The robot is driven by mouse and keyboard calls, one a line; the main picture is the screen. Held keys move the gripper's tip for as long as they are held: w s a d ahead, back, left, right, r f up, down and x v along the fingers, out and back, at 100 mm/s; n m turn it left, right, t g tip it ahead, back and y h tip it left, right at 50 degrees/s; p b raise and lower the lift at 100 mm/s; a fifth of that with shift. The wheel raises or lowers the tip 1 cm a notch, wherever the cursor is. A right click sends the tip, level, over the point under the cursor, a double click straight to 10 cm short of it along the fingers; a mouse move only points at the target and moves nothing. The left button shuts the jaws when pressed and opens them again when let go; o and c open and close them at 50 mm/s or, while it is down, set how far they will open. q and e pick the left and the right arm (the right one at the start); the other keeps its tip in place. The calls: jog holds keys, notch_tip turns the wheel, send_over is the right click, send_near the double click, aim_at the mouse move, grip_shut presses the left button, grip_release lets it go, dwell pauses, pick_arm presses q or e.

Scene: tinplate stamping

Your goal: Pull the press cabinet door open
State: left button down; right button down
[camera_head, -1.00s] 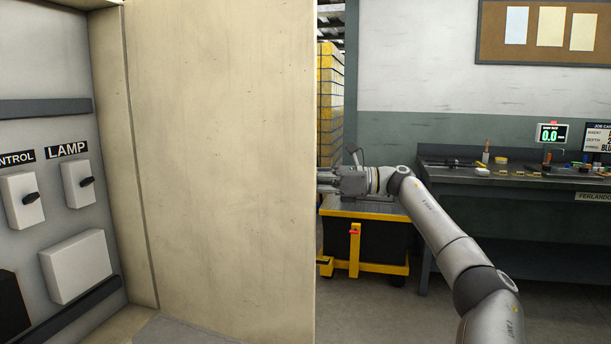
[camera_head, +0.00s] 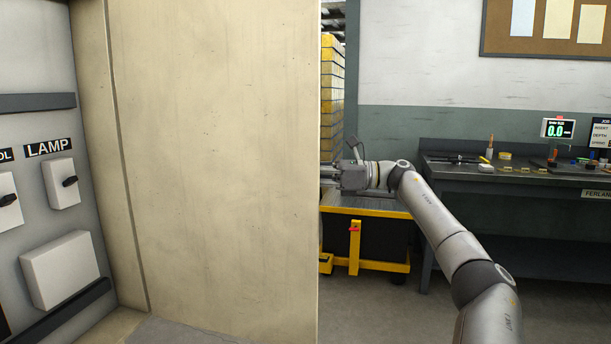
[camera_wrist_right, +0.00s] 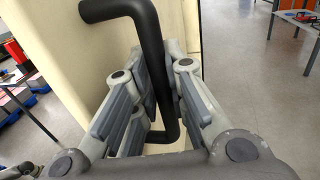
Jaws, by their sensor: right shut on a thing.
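The press cabinet door (camera_head: 215,170) is a tall beige panel that stands swung open across the middle of the head view. The cabinet interior (camera_head: 35,110) shows at left, with its switches and a LAMP label. My right gripper (camera_head: 328,173) is at the door's right edge, its fingertips hidden behind the door. In the right wrist view, the black bar handle (camera_wrist_right: 151,55) on the door's outer face runs down between the fingers, and the gripper is shut on it. My left gripper is in neither view.
A yellow-framed cart (camera_head: 375,212) stands behind my right gripper. A dark workbench (camera_head: 520,178) with small items and a display stands at the right by the wall. Open grey floor (camera_head: 385,315) lies in front of the bench.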

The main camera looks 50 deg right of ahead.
jog(key=shift+r, duration=0.1)
dwell(0.3)
jog(key=c, duration=1.8)
grip_release()
jog(key=shift+c, duration=0.2)
jog(key=shift+o, duration=0.6)
jog(key=shift+a, duration=0.1)
jog(key=v, duration=1.2)
